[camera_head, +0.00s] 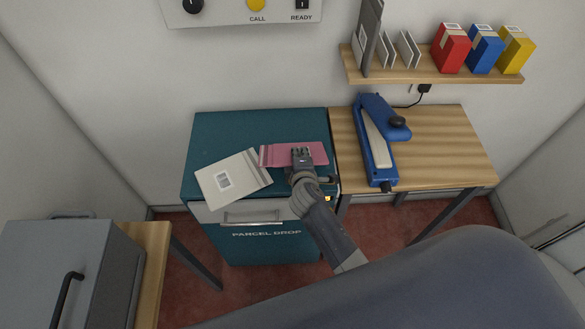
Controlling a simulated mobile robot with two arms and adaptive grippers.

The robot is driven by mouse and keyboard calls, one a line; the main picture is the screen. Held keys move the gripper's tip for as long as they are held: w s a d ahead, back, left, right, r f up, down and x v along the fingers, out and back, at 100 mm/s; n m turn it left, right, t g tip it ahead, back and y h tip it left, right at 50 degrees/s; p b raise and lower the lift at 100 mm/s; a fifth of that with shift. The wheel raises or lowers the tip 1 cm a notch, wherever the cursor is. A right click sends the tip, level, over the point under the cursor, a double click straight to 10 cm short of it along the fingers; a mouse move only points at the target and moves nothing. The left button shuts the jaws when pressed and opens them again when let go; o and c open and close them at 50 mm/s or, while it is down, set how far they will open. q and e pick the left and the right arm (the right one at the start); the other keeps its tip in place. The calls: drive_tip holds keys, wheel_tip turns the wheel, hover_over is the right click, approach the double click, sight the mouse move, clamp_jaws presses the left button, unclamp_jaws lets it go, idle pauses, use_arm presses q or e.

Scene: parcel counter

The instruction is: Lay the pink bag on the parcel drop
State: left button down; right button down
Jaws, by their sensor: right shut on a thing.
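The pink bag (283,156) is a flat pink mailer with a pale striped left edge. It is over the right part of the teal parcel drop's top (236,124). My right gripper (301,154) comes in from below and is shut on the pink bag, covering part of its near edge. I cannot tell whether the bag touches the surface. My left gripper is not in view.
A white mailer with a label (238,166) lies on the left of the drop's top. The parcel drop's front has a handle (252,218). A blue sealer (378,140) stands on the wooden table (440,140) at right. A shelf (420,74) holds boxes. A grey cabinet (60,265) is at lower left.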

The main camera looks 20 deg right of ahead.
drive_tip(key=c, duration=1.8)
unclamp_jaws()
drive_tip(key=shift+c, duration=0.2)
drive_tip(key=shift+s+a+r+p, duration=0.15)
drive_tip(key=shift+s+r+p, duration=0.1)
drive_tip(key=shift+s+p, duration=0.15)
drive_tip(key=p+v, duration=0.3)
drive_tip(key=v, duration=0.3)
drive_tip(key=shift+s+r+p, duration=0.2)
drive_tip(key=shift+s+p, duration=0.15)
drive_tip(key=shift+s, duration=0.1)
